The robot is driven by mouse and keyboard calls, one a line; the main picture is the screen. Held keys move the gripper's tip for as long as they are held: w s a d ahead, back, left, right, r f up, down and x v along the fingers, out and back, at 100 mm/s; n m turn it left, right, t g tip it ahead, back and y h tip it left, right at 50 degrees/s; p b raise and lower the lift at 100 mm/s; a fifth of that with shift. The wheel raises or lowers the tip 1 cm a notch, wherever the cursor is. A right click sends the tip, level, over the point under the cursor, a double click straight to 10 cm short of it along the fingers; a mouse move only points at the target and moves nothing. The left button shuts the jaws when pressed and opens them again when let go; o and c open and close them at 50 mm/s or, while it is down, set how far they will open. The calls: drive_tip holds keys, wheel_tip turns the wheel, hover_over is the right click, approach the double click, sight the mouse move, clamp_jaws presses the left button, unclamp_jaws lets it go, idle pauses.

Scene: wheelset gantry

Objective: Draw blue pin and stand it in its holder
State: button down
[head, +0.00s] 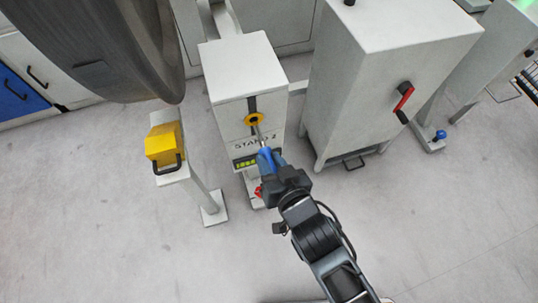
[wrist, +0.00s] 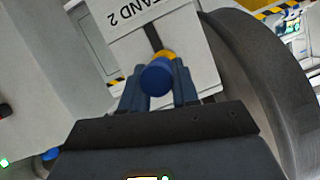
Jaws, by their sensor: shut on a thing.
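The blue pin (head: 264,159) has a blue grip and a bare metal shaft. Its shaft points at the yellow ring (head: 254,120) on the front of the white box marked STAND 2 (head: 232,80). Whether the tip is inside the ring, I cannot tell. My gripper (head: 273,163) is shut on the blue grip in front of the stand. In the wrist view, the round blue end of the pin (wrist: 156,78) sits between my two fingers (wrist: 160,90) and partly covers the yellow ring (wrist: 167,55). No holder can be made out for certain.
A small blue-topped fitting (head: 440,134) stands low at right. A grey cabinet with a red handle (head: 403,97) is right of the stand. A yellow box on a post (head: 164,143) is left, below a large dark wheel (head: 105,50). Front floor is clear.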

drive_tip(key=s+d+p, duration=0.1)
drive_tip(key=s+d, duration=0.1)
drive_tip(key=s, duration=0.5)
drive_tip(key=shift+s, duration=0.3)
idle(0.8)
drive_tip(key=shift+d, duration=0.1)
